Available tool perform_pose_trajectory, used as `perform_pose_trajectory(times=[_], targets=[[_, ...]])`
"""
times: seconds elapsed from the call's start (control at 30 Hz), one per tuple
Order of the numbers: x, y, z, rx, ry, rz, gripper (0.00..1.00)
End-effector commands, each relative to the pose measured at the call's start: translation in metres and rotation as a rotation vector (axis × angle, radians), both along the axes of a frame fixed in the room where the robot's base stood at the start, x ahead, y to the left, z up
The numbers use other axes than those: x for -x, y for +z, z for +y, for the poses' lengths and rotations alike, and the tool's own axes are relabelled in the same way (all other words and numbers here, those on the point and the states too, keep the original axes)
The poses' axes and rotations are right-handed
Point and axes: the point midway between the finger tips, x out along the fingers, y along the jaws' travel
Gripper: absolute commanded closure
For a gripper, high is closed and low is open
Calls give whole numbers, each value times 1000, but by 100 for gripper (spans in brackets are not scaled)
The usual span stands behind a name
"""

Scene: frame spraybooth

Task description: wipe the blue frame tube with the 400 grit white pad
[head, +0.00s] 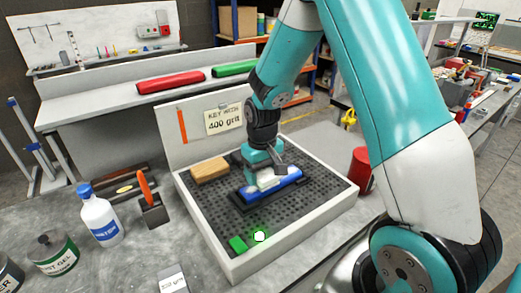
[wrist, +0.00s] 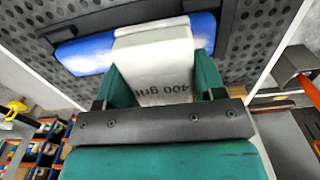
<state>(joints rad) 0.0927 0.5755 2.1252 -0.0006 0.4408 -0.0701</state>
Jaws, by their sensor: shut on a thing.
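The blue frame tube (head: 287,186) lies in a dark cradle (head: 243,202) on the perforated bed of the booth tray. It also shows in the wrist view (wrist: 82,54). My gripper (head: 266,178) is shut on a white pad, which reads "400 grit" in the wrist view (wrist: 152,62). The pad's far end lies over the blue tube and appears to touch it. In the head view my gripper hides part of the pad (head: 268,182) and the tube's middle.
A sign (head: 224,119) reads "KEY WITH 400 GRIT". A white bottle (head: 100,218) and a red can (head: 361,168) stand outside.

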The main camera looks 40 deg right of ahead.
Motion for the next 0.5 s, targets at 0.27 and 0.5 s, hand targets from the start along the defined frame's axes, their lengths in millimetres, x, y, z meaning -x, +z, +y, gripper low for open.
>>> perform_pose_trajectory(times=[0.27, 0.5], targets=[[0, 30, 1, 0, 2, 1, 63], [-1, 52, 2, 0, 4, 0, 63]])
